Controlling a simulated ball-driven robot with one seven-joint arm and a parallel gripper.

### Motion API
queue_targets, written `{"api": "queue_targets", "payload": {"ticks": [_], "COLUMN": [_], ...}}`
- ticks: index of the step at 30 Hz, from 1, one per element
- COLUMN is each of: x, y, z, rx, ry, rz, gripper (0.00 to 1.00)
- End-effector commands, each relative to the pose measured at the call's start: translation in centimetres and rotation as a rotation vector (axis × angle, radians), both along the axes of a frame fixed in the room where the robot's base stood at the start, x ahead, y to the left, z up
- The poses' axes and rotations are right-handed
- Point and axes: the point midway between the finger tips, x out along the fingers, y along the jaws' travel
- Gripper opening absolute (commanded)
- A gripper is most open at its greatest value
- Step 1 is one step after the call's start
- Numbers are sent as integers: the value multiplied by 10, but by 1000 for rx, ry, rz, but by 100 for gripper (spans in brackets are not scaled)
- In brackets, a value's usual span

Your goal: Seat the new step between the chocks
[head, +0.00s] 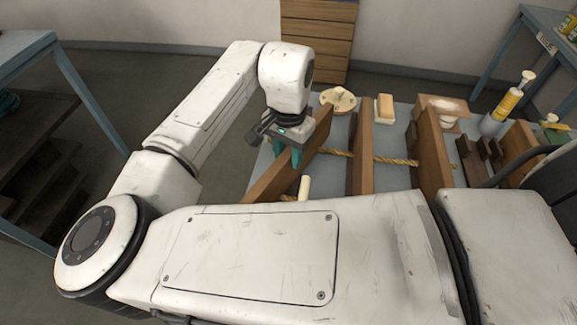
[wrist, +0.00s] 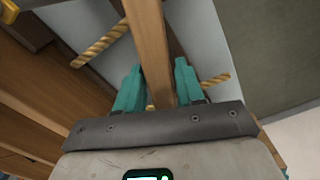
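My gripper (head: 288,155) is at the left end of the row of boards, pointing down, with teal fingers. The fingers stand on both sides of a long brown wooden step (head: 275,181), close against it in the wrist view (wrist: 149,40), and appear shut on it. This step slants in the head view, unlike two other boards, a middle one (head: 360,150) and a right one (head: 432,150). A rope (head: 395,161) runs between those boards. The chocks cannot be made out clearly; my arm hides the near part of the bench.
The pale bench top (head: 391,179) carries a round wooden piece (head: 338,99), a brush-like block (head: 384,107), a wooden box (head: 443,104) and a yellow-labelled tube (head: 507,103). A pale stick (head: 304,188) stands near the slanted step. A blue-framed table (head: 25,48) is at far left.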

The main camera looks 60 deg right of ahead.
Motion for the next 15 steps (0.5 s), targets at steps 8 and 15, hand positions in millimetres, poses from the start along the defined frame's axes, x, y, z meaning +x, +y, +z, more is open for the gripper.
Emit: {"api": "queue_targets", "payload": {"ticks": [8, 15], "x": [0, 0], "y": [0, 0], "z": [0, 0], "rx": [0, 0], "ry": [0, 0], "rz": [0, 0], "gripper": [10, 0]}}
